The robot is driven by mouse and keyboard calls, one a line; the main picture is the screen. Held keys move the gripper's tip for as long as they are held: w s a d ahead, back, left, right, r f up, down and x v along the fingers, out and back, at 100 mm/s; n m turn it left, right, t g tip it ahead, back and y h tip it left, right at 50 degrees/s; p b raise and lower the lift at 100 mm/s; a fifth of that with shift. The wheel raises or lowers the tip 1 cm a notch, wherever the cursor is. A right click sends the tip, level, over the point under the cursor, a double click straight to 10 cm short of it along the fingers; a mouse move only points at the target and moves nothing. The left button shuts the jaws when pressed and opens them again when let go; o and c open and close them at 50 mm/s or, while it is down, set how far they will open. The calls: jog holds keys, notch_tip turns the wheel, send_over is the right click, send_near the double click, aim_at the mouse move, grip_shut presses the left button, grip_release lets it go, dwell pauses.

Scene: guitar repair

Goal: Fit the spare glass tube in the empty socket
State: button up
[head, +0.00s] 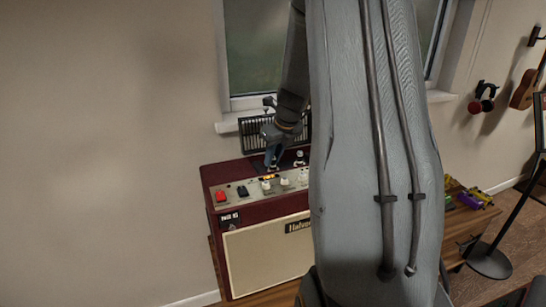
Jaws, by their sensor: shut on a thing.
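The dark red guitar amplifier (222,174) stands below the window, with its pale grille and control panel facing me. My gripper (271,163) is over the top of the amplifier, pointing down just behind the control panel. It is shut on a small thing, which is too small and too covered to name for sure. A small amber glow (268,177) shows right below the gripper. The empty socket and the spare glass tube cannot be made out. My own arm hides the right part of the amplifier.
A black slatted panel (257,130) stands upright behind my gripper, near the window sill (230,124). Red and black switches and several pale knobs (284,182) line the amplifier's front. At right are a wooden bench (463,222) with coloured items, a black stand (488,262) and a hanging guitar (526,90).

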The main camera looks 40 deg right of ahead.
jog(key=shift+f, duration=0.1)
jog(key=o, duration=0.9)
jog(key=shift+d, duration=0.1)
jog(key=shift+c, duration=0.2)
jog(key=shift+a, duration=0.2)
jog(key=shift+o, duration=0.9)
jog(key=shift+r+p, duration=0.85)
jog(key=shift+p, duration=0.15)
notch_tip(320, 180, up, 2)
jog(key=shift+d+r+p, duration=0.1)
jog(key=shift+r+p, duration=0.05)
jog(key=shift+p, duration=1.1)
jog(key=shift+r+p, duration=2.05)
jog(key=shift+p, duration=0.25)
